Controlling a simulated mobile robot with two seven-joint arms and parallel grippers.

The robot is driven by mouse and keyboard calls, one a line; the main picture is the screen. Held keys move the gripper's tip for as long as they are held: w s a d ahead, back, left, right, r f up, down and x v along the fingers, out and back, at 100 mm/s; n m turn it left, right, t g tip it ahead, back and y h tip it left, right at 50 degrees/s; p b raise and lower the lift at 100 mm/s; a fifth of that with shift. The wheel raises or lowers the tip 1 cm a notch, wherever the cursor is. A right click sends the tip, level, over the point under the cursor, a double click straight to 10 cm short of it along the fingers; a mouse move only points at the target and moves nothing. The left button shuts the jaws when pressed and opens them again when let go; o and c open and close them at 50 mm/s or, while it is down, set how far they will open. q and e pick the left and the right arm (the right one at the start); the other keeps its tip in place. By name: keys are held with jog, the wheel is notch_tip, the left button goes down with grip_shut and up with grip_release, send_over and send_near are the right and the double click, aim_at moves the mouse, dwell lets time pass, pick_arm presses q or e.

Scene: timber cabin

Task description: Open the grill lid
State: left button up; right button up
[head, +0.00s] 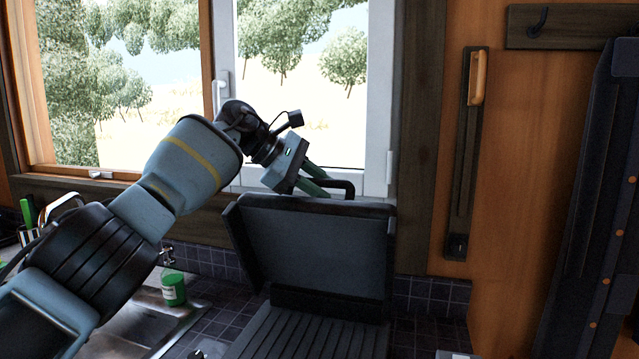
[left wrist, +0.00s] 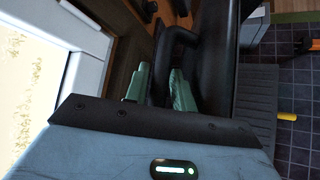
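The grill lid (head: 318,244) stands raised, close to upright, at the back of the grill. The ribbed grill plate (head: 285,335) shows below and in front of it. The dark lid handle (head: 346,184) sticks up at the lid's top edge, and also shows in the left wrist view (left wrist: 178,38). My left gripper (head: 316,180) is at this handle, with its green fingers on either side of the bar; in the left wrist view the fingers (left wrist: 161,88) appear closed on it. My right gripper is in neither view.
The window (head: 300,90) is right behind the gripper and lid. A sink (head: 135,335) and a green-labelled jar (head: 173,289) are left of the grill. A utensil holder (head: 30,236) stands farther left. A tall dark panel (head: 592,220) is at the right.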

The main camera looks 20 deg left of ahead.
pick_arm(q)
jog(key=shift+r, duration=0.15)
jog(key=shift+v, duration=3.85)
